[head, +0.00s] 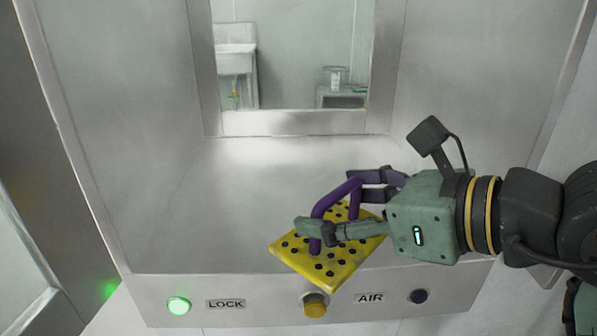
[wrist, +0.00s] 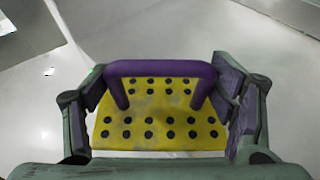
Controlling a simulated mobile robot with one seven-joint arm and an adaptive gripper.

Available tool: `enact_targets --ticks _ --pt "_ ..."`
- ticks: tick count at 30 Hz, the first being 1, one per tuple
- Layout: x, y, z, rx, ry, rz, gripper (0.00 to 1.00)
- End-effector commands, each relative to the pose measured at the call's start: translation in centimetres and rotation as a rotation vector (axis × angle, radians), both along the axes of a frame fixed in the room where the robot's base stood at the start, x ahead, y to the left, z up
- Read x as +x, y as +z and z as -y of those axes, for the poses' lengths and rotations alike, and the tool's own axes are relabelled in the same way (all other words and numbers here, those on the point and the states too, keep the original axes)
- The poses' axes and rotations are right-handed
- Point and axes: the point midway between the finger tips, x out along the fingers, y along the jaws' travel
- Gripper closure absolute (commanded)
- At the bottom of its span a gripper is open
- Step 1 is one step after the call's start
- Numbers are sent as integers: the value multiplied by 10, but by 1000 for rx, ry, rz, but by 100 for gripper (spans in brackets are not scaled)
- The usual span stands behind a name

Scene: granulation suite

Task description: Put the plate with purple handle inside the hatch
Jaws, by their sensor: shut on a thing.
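The yellow plate (head: 330,264) has dark round spots and a purple arched handle (head: 331,201). It is at the hatch opening, its near corner overlapping the front sill in the head view. I cannot tell whether it rests on the hatch floor or hangs just above it. My gripper (head: 333,204) reaches in from the right and is shut on the handle, a finger at each side. In the wrist view the plate (wrist: 160,130) lies below the handle (wrist: 160,68), between the fingers. The hatch (head: 200,225) is a grey metal chamber, open toward me.
The hatch's back window (head: 300,60) shows a sink (head: 235,62) and a small cabinet beyond. The front sill carries a lit green button (head: 178,306) by LOCK, a yellow-brown knob (head: 314,305) and a dark button (head: 418,296) by AIR. The left hatch floor is clear.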

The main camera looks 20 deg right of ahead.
Motion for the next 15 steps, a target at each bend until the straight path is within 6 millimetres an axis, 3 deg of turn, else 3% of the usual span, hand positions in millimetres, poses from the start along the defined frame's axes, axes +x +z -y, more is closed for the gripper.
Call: enact_targets --ticks 15 --pt "125 -8 13 3 3 0 65"
